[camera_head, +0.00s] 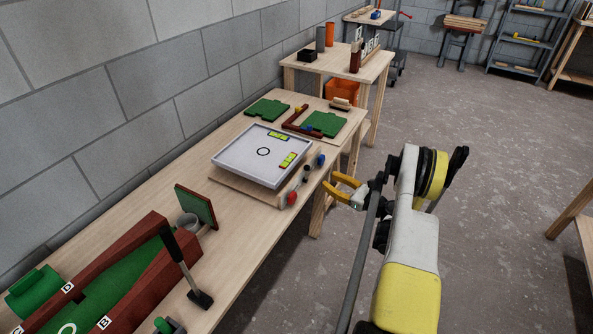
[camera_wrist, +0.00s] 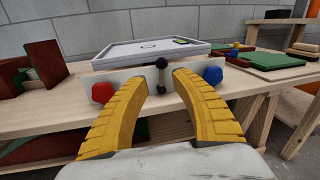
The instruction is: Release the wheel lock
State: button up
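A white square tray (camera_head: 245,160) with a dark ring and yellow-green pieces sits on a wooden base on the workbench. On its front face are a red knob (camera_head: 291,199), a black upright lever (camera_head: 306,175) and a blue knob (camera_head: 320,160). In the wrist view the red knob (camera_wrist: 102,92) is left, the black lever (camera_wrist: 161,65) central and the blue knob (camera_wrist: 212,75) right. No part is labelled as the wheel lock. My gripper (camera_wrist: 159,80) is open and empty. Its yellow fingers point at the lever, which appears between the tips; contact cannot be told.
On the bench (camera_head: 120,200), a mallet (camera_head: 185,265) leans against a red and green lettered assembly (camera_head: 95,290) at the near left. Green panels (camera_head: 324,123) lie beyond the tray. A second table (camera_head: 340,65) stands behind.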

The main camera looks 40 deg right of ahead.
aim_at(309, 168)
jog(key=w, duration=0.3)
jog(key=w+a+b, duration=0.1)
jog(key=w, duration=0.6)
jog(key=shift+a, duration=0.3)
grip_shut()
